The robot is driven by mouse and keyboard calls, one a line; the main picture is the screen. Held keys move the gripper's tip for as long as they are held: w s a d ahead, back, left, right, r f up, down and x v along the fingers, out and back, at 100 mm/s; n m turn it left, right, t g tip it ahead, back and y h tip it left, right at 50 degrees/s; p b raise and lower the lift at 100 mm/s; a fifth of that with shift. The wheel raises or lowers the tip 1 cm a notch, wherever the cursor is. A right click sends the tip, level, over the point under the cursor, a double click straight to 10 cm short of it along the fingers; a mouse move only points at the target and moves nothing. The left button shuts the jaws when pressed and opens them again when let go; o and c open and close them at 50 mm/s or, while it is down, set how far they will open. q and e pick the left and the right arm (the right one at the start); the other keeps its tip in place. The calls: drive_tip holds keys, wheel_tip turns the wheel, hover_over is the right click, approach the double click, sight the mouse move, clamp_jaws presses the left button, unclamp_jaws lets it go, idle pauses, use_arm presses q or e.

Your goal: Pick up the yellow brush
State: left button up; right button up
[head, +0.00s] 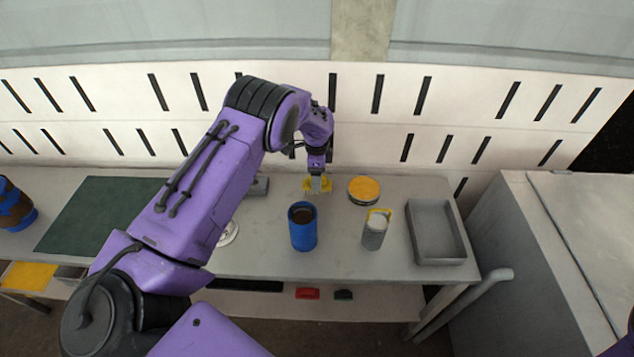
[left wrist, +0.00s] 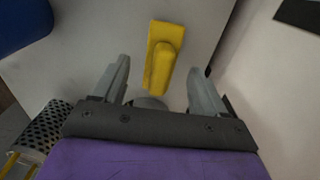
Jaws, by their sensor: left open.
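The yellow brush (head: 308,186) lies near the back of the grey table, behind the blue cup (head: 302,238). My left gripper (head: 318,186) is over it and partly hides it in the head view. In the left wrist view the brush (left wrist: 164,52) shows a flat yellow block with a raised handle. The open left gripper (left wrist: 160,72) has a finger on either side of the handle's near end, with visible gaps. Whether the fingertips are down at the brush's height is hard to tell. My right gripper is not in view.
A round yellow-topped tin (head: 363,189), a grey canister with a yellow handle (head: 375,232) and a grey tray (head: 436,232) stand to the right. A dark green mat (head: 90,212) lies at left. The slotted white wall (head: 400,100) rises close behind the brush.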

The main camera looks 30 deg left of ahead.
use_arm(q)
wheel_tip(320, 180, down, 2)
drive_tip(key=shift+w+f, duration=0.1)
drive_tip(key=shift+f, duration=0.4)
drive_tip(key=shift+r, duration=0.1)
drive_tip(key=c, duration=1.2)
wheel_tip(320, 180, up, 9)
drive_tip(key=shift+r+b, duration=0.2)
drive_tip(key=shift+b, duration=0.9)
drive_tip(key=shift+r, duration=0.25)
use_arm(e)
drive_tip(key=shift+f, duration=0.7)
